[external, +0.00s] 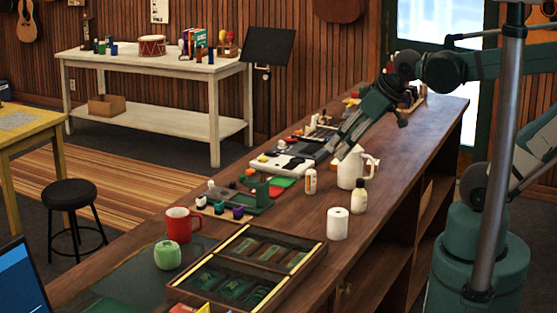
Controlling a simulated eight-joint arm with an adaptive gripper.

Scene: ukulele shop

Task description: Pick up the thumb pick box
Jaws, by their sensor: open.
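My gripper (326,152) reaches down and to the left over the long brown counter (310,215), near a white tray-like item (282,162) with small objects on it. Its fingers are small and partly blend with the things behind. I see nothing between them. I cannot tell for sure which item is the thumb pick box. Small boxes and blocks stand around the white item and on a green stand (262,196) nearer the camera. Some of the counter behind the gripper is hidden by my arm.
A red mug (181,225), green round jar (167,255) and dark divided case (250,268) are nearer. The counter's right strip is mostly clear.

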